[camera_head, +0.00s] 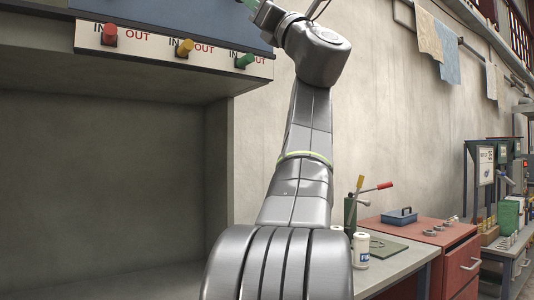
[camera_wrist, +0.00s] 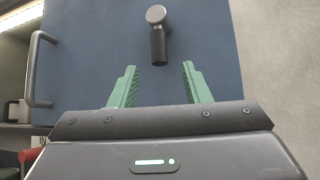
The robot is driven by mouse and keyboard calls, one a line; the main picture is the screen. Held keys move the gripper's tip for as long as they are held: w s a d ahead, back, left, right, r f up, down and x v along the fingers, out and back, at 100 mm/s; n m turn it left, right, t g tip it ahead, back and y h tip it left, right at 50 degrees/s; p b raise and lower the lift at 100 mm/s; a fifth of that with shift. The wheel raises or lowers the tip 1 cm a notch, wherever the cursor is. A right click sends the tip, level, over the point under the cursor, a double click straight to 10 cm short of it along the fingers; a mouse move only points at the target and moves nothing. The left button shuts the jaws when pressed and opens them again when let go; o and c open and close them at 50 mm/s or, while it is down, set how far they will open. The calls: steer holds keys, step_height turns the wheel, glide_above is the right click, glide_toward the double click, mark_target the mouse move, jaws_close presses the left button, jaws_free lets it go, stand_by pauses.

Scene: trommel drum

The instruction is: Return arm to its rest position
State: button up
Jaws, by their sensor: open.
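My arm rises through the middle of the head view and reaches up to the blue panel (camera_head: 185,18). My gripper (camera_wrist: 157,72) shows in the wrist view with its two green fingers spread apart and nothing between them. A dark knob or handle (camera_wrist: 158,35) with a round grey end stands out from the blue panel just beyond the fingertips, apart from them. In the head view only a green bit of my gripper (camera_head: 262,12) shows at the top edge.
Red (camera_head: 109,34), yellow (camera_head: 185,47) and green (camera_head: 244,60) knobs sit on the IN/OUT strip below the panel. A grey bar handle (camera_wrist: 36,68) is at left in the wrist view. A bench (camera_head: 395,265) with a lever tool, white can and red cabinet (camera_head: 430,232) stands right.

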steer(key=p+x, duration=0.3)
steer(key=x, duration=0.4)
steer(key=shift+w+a+r+p, duration=0.15)
steer(key=shift+p, duration=0.15)
steer(key=b+v, duration=0.7)
steer(key=v, duration=0.7)
steer(key=shift+m+t+h, duration=0.3)
steer(key=shift+m, duration=0.3)
steer(key=p+x, duration=0.2)
steer(key=x, duration=0.2)
steer(key=p+x, duration=0.2)
steer(key=x, duration=0.3)
steer(key=p+x, duration=0.2)
steer(key=x, duration=0.3)
steer(key=shift+a, duration=0.3)
steer(key=m+t+h, duration=0.2)
steer(key=s+m+h, duration=0.1)
steer(key=m, duration=0.1)
steer(key=shift+a+t, duration=0.35)
steer(key=shift+t, duration=0.05)
